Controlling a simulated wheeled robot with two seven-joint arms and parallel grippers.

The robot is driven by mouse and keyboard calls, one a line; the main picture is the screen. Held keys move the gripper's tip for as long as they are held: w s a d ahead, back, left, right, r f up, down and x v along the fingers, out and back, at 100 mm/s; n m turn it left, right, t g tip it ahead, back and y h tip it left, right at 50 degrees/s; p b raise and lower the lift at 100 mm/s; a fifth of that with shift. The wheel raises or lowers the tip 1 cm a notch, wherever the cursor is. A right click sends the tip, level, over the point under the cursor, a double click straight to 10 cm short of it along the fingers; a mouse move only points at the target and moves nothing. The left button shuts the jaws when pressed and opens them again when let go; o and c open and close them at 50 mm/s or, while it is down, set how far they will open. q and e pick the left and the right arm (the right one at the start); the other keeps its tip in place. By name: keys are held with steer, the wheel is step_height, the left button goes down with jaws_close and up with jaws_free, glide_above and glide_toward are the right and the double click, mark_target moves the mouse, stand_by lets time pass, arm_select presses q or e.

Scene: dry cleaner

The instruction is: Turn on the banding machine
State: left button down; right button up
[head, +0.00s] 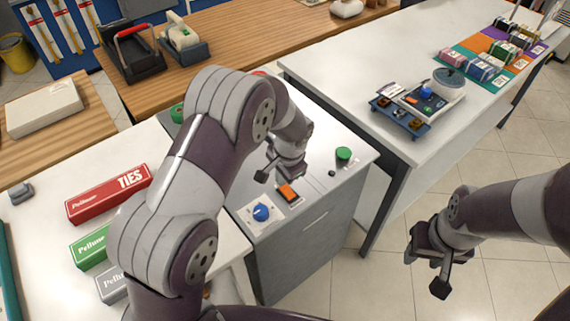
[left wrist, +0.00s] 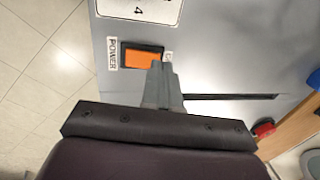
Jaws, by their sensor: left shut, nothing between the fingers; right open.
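The banding machine (head: 310,225) is a grey cabinet with a pale top. Its orange rocker switch (head: 288,193) sits in a black frame near the front edge, and in the left wrist view the orange switch (left wrist: 142,60) lies beside a POWER label (left wrist: 113,53). A blue knob (head: 261,212) and a green button (head: 344,153) are on the same top. My left gripper (head: 279,176) is shut and empty just above the switch; in the left wrist view its fingertips (left wrist: 161,68) are at the switch's edge. Contact cannot be told. My right gripper (head: 432,268) is open and empty over the floor.
A white table (head: 370,45) stands behind right, with a blue tray (head: 397,114) and colourful packages. At left, a white counter holds a red TIES box (head: 108,193) and a green box (head: 90,246). The floor at right is clear.

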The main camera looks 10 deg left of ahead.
mark_target(288, 192)
arm_select(q)
steer(key=shift+w+a+f, duration=0.1)
steer(key=shift+f, duration=0.55)
steer(key=shift+w+a+f, duration=0.1)
steer(key=shift+f, duration=0.5)
steer(key=shift+r+p, duration=0.2)
steer(key=shift+p, duration=0.4)
steer(key=shift+f+h, duration=0.3)
steer(key=shift+f, duration=0.15)
steer(key=shift+s+d+r+p, duration=0.35)
steer(key=shift+s+d+p, duration=0.1)
steer(key=shift+d, duration=0.1)
